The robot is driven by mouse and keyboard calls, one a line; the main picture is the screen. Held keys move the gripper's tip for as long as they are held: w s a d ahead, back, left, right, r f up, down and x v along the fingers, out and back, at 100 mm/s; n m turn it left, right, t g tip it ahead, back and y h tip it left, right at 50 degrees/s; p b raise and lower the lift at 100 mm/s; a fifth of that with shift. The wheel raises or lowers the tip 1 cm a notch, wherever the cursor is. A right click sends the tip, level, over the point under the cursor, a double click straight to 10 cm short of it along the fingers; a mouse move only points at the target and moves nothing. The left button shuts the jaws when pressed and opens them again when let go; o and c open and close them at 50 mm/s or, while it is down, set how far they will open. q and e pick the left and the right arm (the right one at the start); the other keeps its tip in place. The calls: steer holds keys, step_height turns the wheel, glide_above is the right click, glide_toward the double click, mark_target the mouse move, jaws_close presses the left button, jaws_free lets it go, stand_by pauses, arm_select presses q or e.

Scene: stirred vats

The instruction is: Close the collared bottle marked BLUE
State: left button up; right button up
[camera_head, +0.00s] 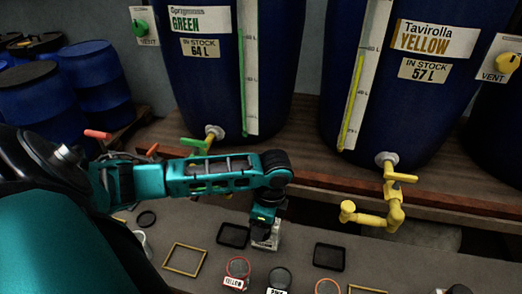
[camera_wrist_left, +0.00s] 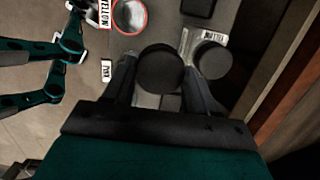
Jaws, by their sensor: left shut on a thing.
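My left gripper (camera_head: 267,216) hangs over the bench in the head view. In the left wrist view its two fingers (camera_wrist_left: 161,76) are shut on a dark round lid (camera_wrist_left: 160,68). A white-labelled bottle (camera_head: 265,238) shows just below the gripper in the head view; its top is hidden and its label is too small to read. The left wrist view also shows a dark round top (camera_wrist_left: 212,61) beside the right finger, with a label. I cannot make out the word BLUE anywhere.
A YELLOW-labelled container (camera_head: 237,268) with a red rim and a dark-topped PINK-labelled bottle (camera_head: 279,279) stand in front. Dark square trays (camera_head: 233,235) (camera_head: 329,256) and a yellow frame (camera_head: 185,259) lie on the bench. Vats with a yellow tap (camera_head: 387,213) stand behind.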

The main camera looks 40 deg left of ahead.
arm_select(q)
steer(key=shift+d+r, duration=0.1)
steer(key=shift+d, duration=0.05)
steer(key=w+d+r+n+g+h+p, duration=0.1)
steer(key=d+r+n+p, duration=0.4)
steer(key=d+r+n, duration=0.3)
steer(key=d+n, duration=0.3)
steer(key=n, duration=0.1)
steer(key=shift+w+d+r+h, duration=0.15)
steer(key=shift+w+h, duration=0.1)
steer(key=shift+h, duration=0.05)
arm_select(e)
steer(key=r, duration=0.1)
steer(key=d+r, duration=0.1)
steer(key=r, duration=0.1)
steer(key=shift+s+d+r, duration=0.1)
steer(key=shift+s+d, duration=0.1)
steer(key=shift+s, duration=0.05)
steer(key=shift+h, duration=0.3)
